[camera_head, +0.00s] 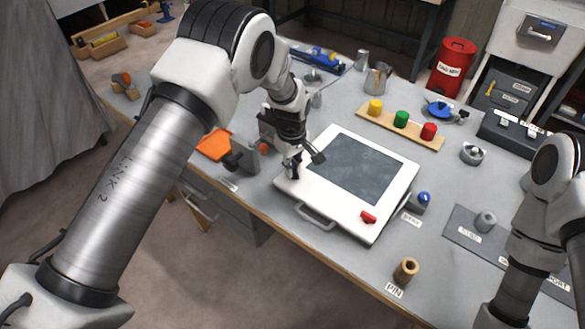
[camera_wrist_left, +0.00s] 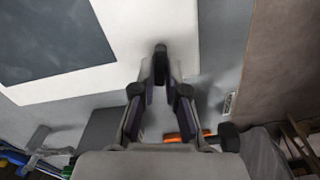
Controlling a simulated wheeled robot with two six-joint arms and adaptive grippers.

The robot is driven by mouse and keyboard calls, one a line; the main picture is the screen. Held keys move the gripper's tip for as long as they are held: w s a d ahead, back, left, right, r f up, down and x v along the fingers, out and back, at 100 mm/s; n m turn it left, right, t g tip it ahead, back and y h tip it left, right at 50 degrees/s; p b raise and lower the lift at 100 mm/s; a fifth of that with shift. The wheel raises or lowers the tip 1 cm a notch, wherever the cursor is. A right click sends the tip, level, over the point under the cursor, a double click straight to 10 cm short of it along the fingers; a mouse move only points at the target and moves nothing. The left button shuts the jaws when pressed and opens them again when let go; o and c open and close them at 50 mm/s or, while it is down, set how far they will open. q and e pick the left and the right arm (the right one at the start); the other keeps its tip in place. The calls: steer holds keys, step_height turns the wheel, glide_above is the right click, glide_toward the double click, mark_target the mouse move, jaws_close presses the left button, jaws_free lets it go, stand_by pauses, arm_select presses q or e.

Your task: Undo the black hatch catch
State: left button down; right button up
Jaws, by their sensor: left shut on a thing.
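The white hatch (camera_head: 398,178) with a dark grey window lies on the workbench in the head view. Its corner also shows in the left wrist view (camera_wrist_left: 115,35). My left gripper (camera_head: 294,168) is over the hatch's near left corner. It is shut on the black catch (camera_wrist_left: 160,53), which shows between and just beyond the fingers in the left wrist view. The fingers mostly hide the catch in the head view. A red catch (camera_head: 368,217) sits on the hatch's near right corner. My right arm shows at the right edge, but its gripper is out of view.
A grey handle (camera_head: 316,217) sticks out from the hatch's front edge. An orange tray (camera_head: 214,145) lies left of my gripper. A blue-topped knob (camera_head: 423,198) and a wooden pin (camera_head: 405,269) stand to the right. A rack with coloured knobs (camera_head: 385,124) stands behind.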

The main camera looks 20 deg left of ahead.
arm_select(q)
steer(key=shift+s+f+n, duration=0.1)
steer(key=shift+n, duration=1.2)
steer(key=c, duration=1.2)
jaws_free()
step_height(320, 180, up, 12)
